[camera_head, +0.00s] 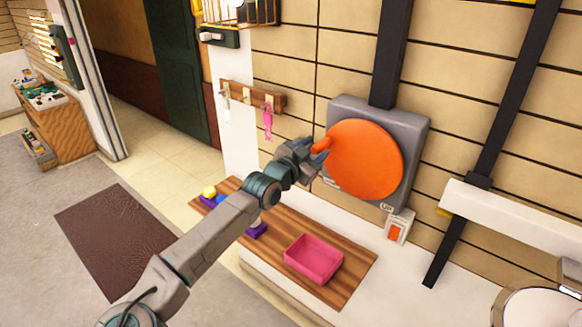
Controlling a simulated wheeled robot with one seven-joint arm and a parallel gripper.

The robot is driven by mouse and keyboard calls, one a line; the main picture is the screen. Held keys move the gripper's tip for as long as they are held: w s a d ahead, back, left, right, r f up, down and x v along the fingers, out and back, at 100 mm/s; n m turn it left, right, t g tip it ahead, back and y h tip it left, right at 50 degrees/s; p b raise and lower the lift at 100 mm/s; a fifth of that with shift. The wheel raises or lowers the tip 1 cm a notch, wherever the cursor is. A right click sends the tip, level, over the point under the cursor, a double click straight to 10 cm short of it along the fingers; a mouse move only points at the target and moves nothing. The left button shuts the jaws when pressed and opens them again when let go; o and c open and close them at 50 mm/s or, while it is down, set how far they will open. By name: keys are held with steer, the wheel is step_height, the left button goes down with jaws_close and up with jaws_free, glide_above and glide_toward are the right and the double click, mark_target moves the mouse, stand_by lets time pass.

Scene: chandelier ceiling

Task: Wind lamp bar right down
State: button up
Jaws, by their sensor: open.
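A large orange disc (366,161) is mounted upright on a grey box (420,128) on the tiled wall. A short orange handle (322,145) sticks out from the disc's upper left edge. My gripper (318,156) is open at this handle; I cannot tell whether the fingers are around it or only beside it. A small, barely readable label (386,207) is at the box's lower edge. A white horizontal bar (515,215) at the right crosses a dark slanting rail (500,130); it may be the lamp bar, but I see no lamp on it.
A wooden counter top (350,284) below holds a pink tray (314,259) and several small coloured blocks (257,231). A peg rail (252,97) with a pink item hangs left of the disc. A small panel with an orange switch (398,228) is below it. A round mirror-like object (540,308) is lower right.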

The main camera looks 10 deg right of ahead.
steer(key=b+v, duration=0.2)
steer(key=v, duration=0.9)
steer(key=shift+a, duration=0.1)
